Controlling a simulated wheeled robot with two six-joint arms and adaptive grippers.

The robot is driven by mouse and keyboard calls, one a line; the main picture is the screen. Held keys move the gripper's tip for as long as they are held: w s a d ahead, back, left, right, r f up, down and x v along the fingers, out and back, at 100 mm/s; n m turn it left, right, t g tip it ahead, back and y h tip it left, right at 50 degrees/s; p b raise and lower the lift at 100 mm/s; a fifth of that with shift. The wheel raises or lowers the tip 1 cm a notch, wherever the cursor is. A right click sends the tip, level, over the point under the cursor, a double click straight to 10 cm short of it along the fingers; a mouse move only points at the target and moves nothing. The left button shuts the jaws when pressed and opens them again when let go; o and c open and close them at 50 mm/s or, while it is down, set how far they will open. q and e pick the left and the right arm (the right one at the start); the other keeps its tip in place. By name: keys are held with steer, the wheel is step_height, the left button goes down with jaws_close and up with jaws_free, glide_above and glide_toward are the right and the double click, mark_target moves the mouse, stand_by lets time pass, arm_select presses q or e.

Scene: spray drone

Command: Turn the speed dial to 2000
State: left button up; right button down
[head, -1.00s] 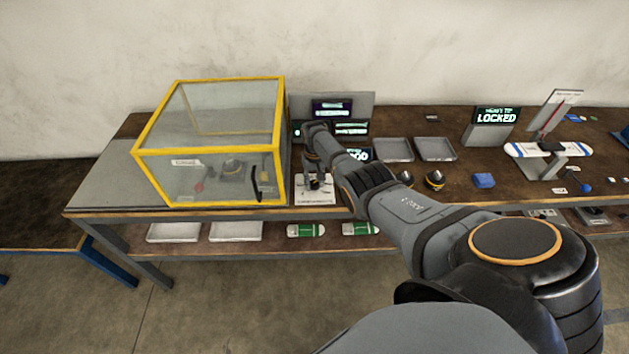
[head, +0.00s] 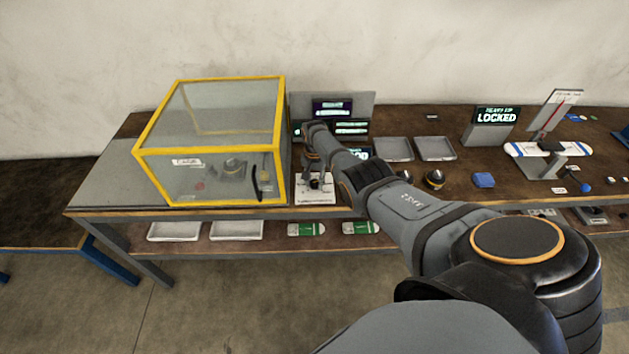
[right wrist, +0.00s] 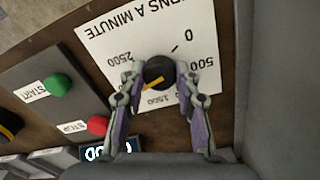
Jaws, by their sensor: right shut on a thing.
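The speed dial is a black knob (right wrist: 160,70) with a yellow pointer mark, on a white plate (right wrist: 98,45) printed with revolutions a minute. Upside down in the right wrist view, 0, 500, 1500 and 2500 are readable; other numbers are hidden behind the fingers. The yellow mark points down and left, between 1500 and 2500. My right gripper (right wrist: 160,74) is shut on the knob, one finger on each side. In the head view the right gripper (head: 314,176) is above the plate (head: 315,198), right of the yellow-framed box. My left gripper is not in view.
A green START button (right wrist: 57,85) and red STOP button (right wrist: 97,125) sit beside the dial plate. The clear box with yellow frame (head: 280,150) stands close on the left. Displays (head: 332,108) are behind. Grey trays (head: 435,149) lie to the right.

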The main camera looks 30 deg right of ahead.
mark_target(314, 182)
stand_by(0.3)
steer(key=c, duration=1)
jaws_free()
steer(key=shift+o, duration=0.2)
step_height(314, 182, up, 12)
